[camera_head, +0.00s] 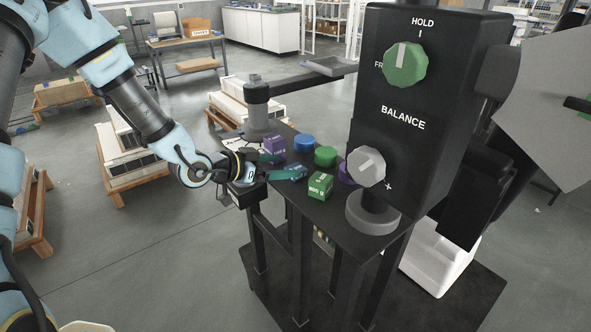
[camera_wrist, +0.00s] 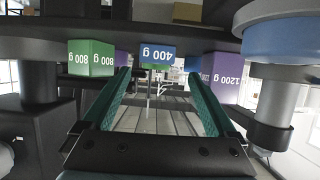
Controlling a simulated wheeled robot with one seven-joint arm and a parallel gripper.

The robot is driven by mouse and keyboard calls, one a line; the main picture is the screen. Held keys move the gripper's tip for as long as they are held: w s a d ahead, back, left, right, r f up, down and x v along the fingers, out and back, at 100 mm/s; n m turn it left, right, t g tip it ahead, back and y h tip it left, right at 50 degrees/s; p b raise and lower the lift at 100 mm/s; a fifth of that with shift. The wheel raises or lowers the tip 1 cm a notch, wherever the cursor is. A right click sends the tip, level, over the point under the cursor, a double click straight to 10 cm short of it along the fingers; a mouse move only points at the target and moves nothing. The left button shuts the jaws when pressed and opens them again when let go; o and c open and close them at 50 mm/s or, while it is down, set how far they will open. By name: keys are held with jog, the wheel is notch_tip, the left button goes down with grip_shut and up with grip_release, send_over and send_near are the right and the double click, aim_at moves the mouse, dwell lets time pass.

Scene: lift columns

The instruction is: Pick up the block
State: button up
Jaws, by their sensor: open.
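My gripper (camera_head: 282,166) is open, with its teal fingers reaching level over the edge of the dark stand from the left. In the wrist view the fingertips (camera_wrist: 159,76) are spread with nothing gripped. A green block marked 800 g (camera_head: 320,185) stands nearer the camera, and also shows at left in the wrist view (camera_wrist: 92,57). A purple block (camera_head: 274,144) stands beyond the fingers; it reads 1200 g in the wrist view (camera_wrist: 222,76). The task names no colour.
A tall black box with HOLD and BALANCE knobs (camera_head: 420,90) rises at right. A grey post (camera_head: 258,108) with an arm stands at the far end.

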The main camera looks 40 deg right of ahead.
aim_at(297, 166)
jog(key=p+x, duration=0.1)
jog(key=x, duration=0.1)
jog(key=p+x, duration=0.1)
jog(key=x, duration=0.1)
jog(key=shift+s+d+f, duration=0.2)
jog(key=shift+s+f, duration=0.05)
jog(key=shift+f, duration=0.25)
jog(key=shift+c, duration=0.2)
grip_shut()
